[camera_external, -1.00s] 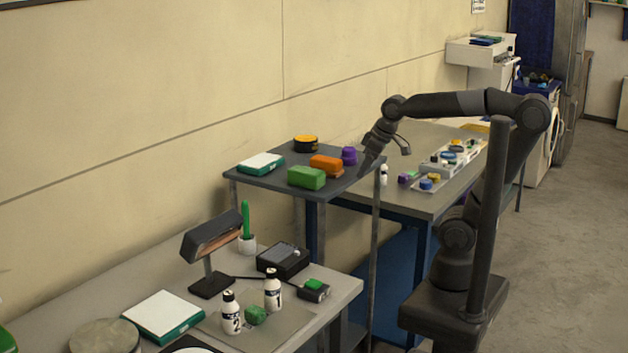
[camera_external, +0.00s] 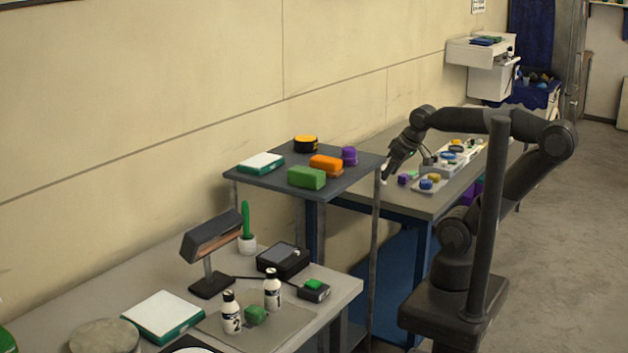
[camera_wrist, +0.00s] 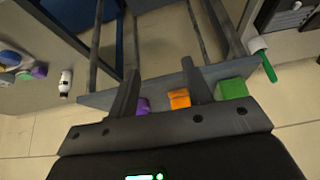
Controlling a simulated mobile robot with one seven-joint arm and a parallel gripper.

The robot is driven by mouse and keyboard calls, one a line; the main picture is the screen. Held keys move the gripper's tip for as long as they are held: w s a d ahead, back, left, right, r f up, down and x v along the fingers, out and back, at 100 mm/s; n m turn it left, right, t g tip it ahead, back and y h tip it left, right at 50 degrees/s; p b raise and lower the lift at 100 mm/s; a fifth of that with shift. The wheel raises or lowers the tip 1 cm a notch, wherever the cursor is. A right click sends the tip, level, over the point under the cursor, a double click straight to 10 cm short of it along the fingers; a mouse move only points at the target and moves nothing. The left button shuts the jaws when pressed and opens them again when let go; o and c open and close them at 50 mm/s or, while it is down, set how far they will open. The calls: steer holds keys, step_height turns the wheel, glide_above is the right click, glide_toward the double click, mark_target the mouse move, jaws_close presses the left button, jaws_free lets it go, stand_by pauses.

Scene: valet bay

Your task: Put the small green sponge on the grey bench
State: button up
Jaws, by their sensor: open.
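Several green things show in the external view, and I cannot tell for sure which is the small green sponge. A small green block (camera_external: 256,314) lies on the near light-grey bench (camera_external: 345,287), beside two white bottles. A small green piece (camera_external: 313,284) sits on a dark box there. A larger green block (camera_external: 306,177) lies on the raised dark-grey shelf (camera_external: 270,180); it also shows in the wrist view (camera_wrist: 232,88). My gripper (camera_external: 388,179) is open and empty, just right of the shelf's edge. Its fingers (camera_wrist: 160,78) show in the wrist view.
The shelf also holds an orange block (camera_external: 326,163), a purple piece (camera_external: 349,155), a black-yellow round item (camera_external: 305,144) and a white-green box (camera_external: 261,163). The far bench (camera_external: 385,200) carries filled trays.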

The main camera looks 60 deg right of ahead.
steer(key=w+a+r+n+g+h, duration=0.15)
steer(key=w+a+r+n, duration=0.35)
steer(key=w+a+n, duration=0.5)
steer(key=a+n+t+h, duration=0.1)
steer(key=a+n+t, duration=0.5)
steer(key=a+n, duration=1.95)
steer(key=s+a+f+t+y, duration=0.1)
steer(key=s+a+t, duration=0.1)
steer(key=s+a, duration=0.75)
steer(key=s+a+f+t+y, duration=0.2)
steer(key=s+a, duration=0.3)
steer(key=a, duration=1)
glide_toward(261, 312)
steer(key=shift+w+a+r+n+g+h, duration=0.1)
steer(key=shift+w+a+n+g+h, duration=0.1)
steer(key=shift+w, duration=0.15)
steer(key=shift+w+a+r+n+g+h, duration=0.1)
steer(key=shift+w+a, duration=0.05)
steer(key=shift+w, duration=0.15)
steer(key=x, duration=0.5)
steer(key=shift+f, duration=0.4)
steer(key=x, duration=0.6)
steer(key=shift+d+r, duration=0.15)
steer(key=shift+r, duration=0.05)
steer(key=c, duration=0.8)
